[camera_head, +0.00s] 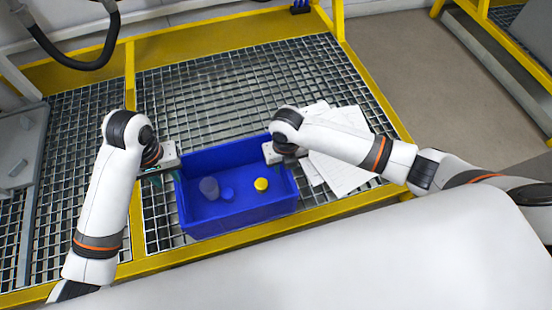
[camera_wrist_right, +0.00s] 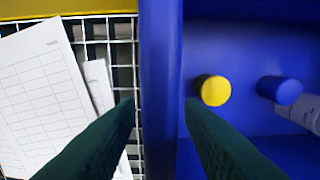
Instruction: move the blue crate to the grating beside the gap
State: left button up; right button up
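The blue crate (camera_head: 238,215) sits on the grating (camera_head: 215,85) near the front yellow beam. In it are a yellow-capped item (camera_head: 261,184), a blue round item (camera_head: 227,193) and a greyish cylinder (camera_head: 209,188). My left gripper (camera_head: 160,174) is at the crate's left rim; whether its fingers are shut is too small to tell. My right gripper (camera_wrist_right: 160,105) is at the right rim. In the right wrist view its dark fingers straddle the crate wall (camera_wrist_right: 160,60), one inside and one outside, with a slight space on each side.
White printed sheets (camera_head: 345,165) lie on the grating right of the crate, close to it. A yellow beam (camera_head: 130,85) separates the left grating from the middle one. The grating behind the crate is clear. A grey box (camera_head: 20,150) stands at the far left.

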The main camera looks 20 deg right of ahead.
notch_tip(320, 180, up, 11)
jog(key=shift+f, duration=0.2)
dwell(0.5)
